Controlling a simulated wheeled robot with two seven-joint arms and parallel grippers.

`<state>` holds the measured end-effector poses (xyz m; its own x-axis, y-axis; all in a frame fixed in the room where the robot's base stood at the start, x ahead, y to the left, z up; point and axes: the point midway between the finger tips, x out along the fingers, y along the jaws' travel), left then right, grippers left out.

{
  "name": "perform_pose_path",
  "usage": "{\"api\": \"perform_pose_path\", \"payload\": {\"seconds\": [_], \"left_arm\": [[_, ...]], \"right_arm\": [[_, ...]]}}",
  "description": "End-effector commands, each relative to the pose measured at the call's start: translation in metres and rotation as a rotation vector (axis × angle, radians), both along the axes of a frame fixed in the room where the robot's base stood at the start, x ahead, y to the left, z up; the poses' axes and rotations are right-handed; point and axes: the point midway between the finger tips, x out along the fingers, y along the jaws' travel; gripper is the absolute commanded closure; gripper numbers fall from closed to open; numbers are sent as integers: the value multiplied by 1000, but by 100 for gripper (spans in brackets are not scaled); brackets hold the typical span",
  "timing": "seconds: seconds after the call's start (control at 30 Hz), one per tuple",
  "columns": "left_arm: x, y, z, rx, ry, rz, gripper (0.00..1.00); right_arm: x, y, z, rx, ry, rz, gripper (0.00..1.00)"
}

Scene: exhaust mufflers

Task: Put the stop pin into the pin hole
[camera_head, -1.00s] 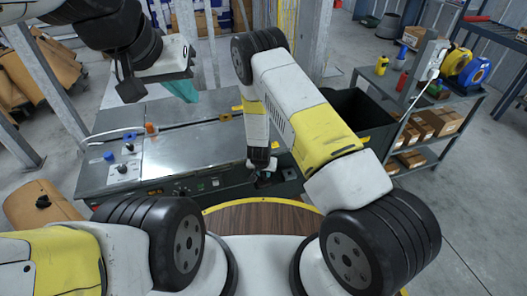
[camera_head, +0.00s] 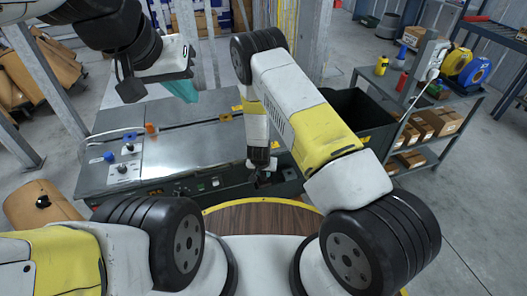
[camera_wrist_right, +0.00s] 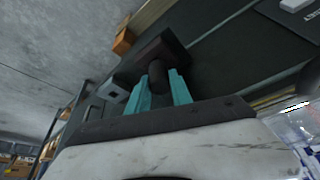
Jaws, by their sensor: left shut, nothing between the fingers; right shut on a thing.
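In the right wrist view my right gripper (camera_wrist_right: 158,84) has its teal fingers shut on a dark round piece, which I take to be the stop pin (camera_wrist_right: 157,72). Its far end meets a dark block (camera_wrist_right: 165,44); I cannot tell whether they are one part or only touch. In the head view my right gripper (camera_head: 264,176) is low at the front edge of the metal-topped bench (camera_head: 195,150), mostly hidden by my wrist. My left gripper (camera_head: 183,90), with teal fingers, is shut and empty above the bench's back left. I cannot make out the pin hole.
Control knobs (camera_head: 123,167) and a thin cable lie at the bench's left. A dark open bin (camera_head: 358,115) stands right of the bench, with a shelf (camera_head: 430,150) of boxes beyond. An orange block (camera_wrist_right: 124,41) and a pale block (camera_wrist_right: 112,92) show in the right wrist view.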

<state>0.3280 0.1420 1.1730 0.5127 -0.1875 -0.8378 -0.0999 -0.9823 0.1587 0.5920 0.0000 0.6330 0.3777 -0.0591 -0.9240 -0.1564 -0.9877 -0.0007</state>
Motion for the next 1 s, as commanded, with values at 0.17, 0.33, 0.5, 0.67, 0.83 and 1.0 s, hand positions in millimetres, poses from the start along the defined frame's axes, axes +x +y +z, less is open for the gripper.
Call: {"api": "perform_pose_path", "payload": {"seconds": [0.17, 0.33, 0.5, 0.67, 0.83, 1.0], "left_arm": [[0, 0, 0, 0, 0, 0, 100], [0, 0, 0, 0, 0, 0, 100], [0, 0, 0, 0, 0, 0, 100], [0, 0, 0, 0, 0, 0, 100], [0, 0, 0, 0, 0, 0, 100], [0, 0, 0, 0, 0, 0, 100]], "right_arm": [[0, 0, -1, 0, 0, 0, 100], [0, 0, -4, 0, 0, 0, 100], [0, 0, -7, 0, 0, 0, 100], [0, 0, -8, 0, 0, 0, 62], [0, 0, -9, 0, 0, 0, 49], [0, 0, -8, 0, 0, 0, 49]]}}
